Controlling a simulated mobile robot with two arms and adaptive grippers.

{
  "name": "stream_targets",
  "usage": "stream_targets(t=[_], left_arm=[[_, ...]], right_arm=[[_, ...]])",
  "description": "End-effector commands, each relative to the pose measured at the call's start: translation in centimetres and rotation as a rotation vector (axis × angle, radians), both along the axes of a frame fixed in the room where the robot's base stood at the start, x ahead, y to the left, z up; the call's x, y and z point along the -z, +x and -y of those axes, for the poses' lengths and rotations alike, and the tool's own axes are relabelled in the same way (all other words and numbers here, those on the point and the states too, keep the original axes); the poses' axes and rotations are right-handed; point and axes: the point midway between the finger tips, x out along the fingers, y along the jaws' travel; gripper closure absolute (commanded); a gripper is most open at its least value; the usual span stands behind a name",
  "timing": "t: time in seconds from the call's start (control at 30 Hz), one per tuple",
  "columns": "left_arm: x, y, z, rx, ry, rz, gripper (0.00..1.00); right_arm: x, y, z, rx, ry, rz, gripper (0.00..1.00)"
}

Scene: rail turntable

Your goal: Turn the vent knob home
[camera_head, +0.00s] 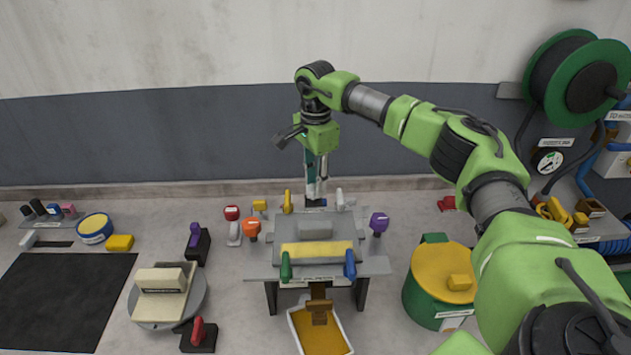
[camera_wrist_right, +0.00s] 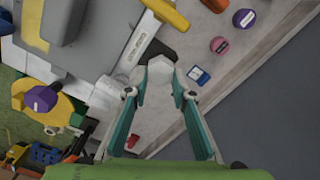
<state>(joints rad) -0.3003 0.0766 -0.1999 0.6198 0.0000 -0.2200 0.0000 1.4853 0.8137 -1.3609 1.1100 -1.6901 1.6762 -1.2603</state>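A grey fixture (camera_head: 375,265) stands in the middle of the bench with several coloured handles on it. I cannot tell for certain which one is the vent knob; no readable label marks it. A purple knob (camera_head: 379,222) is at its right side and an orange knob (camera_head: 252,227) at its left. A yellow lever (camera_head: 287,201) and a pale grey lever (camera_head: 340,199) stand at its rear. My right gripper (camera_head: 316,192) points down over the rear edge, between these two levers. My left gripper is out of view.
A green and yellow drum (camera_head: 425,296) stands right of the fixture. An orange-filled tray (camera_head: 294,318) is in front. A round turntable (camera_head: 198,304) and a black mat (camera_head: 60,300) lie left. The wall rises close behind the fixture.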

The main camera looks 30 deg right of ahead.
Motion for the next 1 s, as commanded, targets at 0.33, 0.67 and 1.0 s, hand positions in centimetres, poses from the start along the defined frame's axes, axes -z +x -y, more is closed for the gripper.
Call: stream_targets(t=[0.33,0.67,1.0], left_arm=[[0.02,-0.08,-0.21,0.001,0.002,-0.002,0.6],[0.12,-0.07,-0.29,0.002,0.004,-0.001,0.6],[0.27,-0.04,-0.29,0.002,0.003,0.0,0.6]], right_arm=[[-0.07,-0.02,-0.07,0.028,0.001,0.0,0.98],[-0.05,-0.1,-0.13,0.224,0.002,0.0,0.98],[-0.11,-0.27,-0.18,0.545,0.002,0.001,0.98]])
